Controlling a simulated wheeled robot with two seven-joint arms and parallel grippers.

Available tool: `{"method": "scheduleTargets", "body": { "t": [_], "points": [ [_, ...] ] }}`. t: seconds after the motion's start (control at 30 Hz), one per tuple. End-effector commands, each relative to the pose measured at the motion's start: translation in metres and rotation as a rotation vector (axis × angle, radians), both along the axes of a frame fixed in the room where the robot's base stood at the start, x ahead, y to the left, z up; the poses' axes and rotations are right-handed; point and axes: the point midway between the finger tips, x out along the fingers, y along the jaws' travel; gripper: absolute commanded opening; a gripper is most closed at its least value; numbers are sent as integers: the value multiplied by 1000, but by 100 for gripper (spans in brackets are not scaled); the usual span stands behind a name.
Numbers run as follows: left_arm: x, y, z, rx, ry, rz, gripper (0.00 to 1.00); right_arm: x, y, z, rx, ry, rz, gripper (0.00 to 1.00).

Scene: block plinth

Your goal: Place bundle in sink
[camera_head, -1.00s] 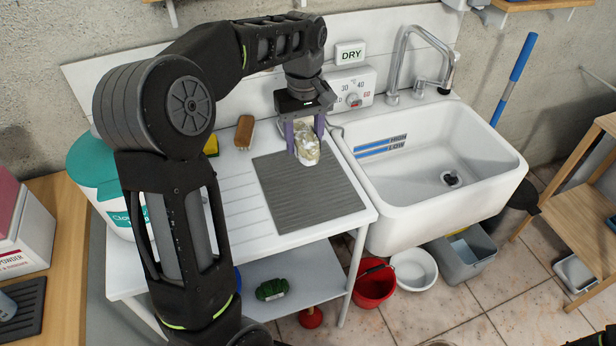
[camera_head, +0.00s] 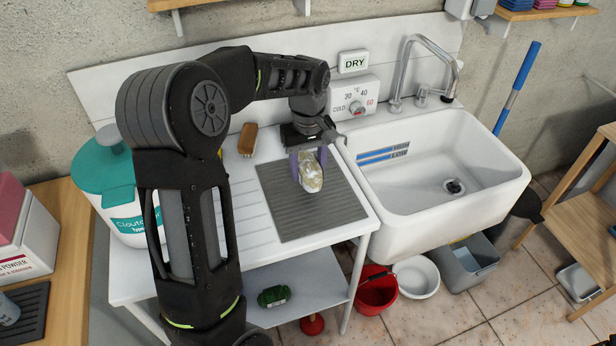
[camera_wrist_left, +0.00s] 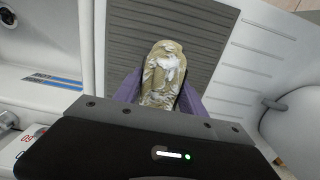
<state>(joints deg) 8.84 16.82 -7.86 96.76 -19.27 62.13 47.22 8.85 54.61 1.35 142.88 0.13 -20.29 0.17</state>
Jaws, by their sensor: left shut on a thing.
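The bundle (camera_head: 311,173) is a mottled tan and white roll. My left gripper (camera_head: 309,168) is shut on it, with a purple finger on each side, above the ribbed grey mat. In the left wrist view the bundle (camera_wrist_left: 163,75) shows between the fingers of my left gripper (camera_wrist_left: 160,95). I cannot tell exactly how far it is above the mat. The white sink (camera_head: 420,170) is to the right of the gripper, with a drain in its floor and HIGH and LOW marks on its back wall.
The grey mat (camera_head: 290,215) lies on the white drainboard. A brown brush (camera_head: 248,139) lies behind it. A tap (camera_head: 425,70) rises behind the sink. A teal-lidded tub (camera_head: 105,170) stands at left. A red bucket (camera_head: 376,290) and white basin (camera_head: 416,277) are on the floor.

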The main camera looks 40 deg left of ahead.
Motion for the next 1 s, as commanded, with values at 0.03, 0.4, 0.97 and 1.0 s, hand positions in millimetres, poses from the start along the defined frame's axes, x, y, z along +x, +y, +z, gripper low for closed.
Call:
{"method": "scheduleTargets", "body": {
  "t": [0.03,0.4,0.97,1.0],
  "points": [
    [0,0,-2,-1,1,0,1,0,0,1,0,0,0,36],
    [0,0,-37,-1,-1,0,1,-1,0,5,-2,3,0,36],
    [0,0,-40,0,0,0,67,0,0,3,-1,1,-1,36],
    [0,0,-40,0,0,0,70,-1,0,3,-1,1,-1,36]
  ]
}}
